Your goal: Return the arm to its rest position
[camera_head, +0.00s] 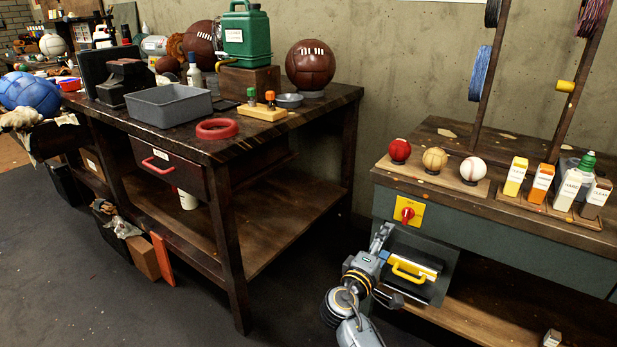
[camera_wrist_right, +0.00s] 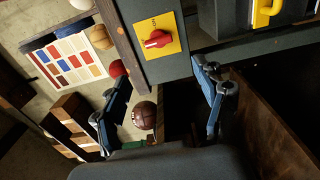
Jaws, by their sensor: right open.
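My right gripper (camera_head: 384,262) is in front of the right-hand bench, low beside a grey box with a yellow handle (camera_head: 412,270). In the right wrist view its two blue fingers (camera_wrist_right: 162,78) are spread apart, with nothing held between them. Beyond the fingers, the wrist view shows the bench front with a red knob on a yellow plate (camera_wrist_right: 158,40). The knob also shows in the head view (camera_head: 407,214), above the gripper. I cannot tell whether the gripper touches anything. My left arm and left gripper are not in view.
The right-hand bench top (camera_head: 440,133) carries a wooden stand with three balls (camera_head: 433,160) and several small cartons (camera_head: 541,183). A dark wooden table (camera_head: 290,245) stands to the left, loaded with tools and balls. Dark floor (camera_head: 130,300) is open in front.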

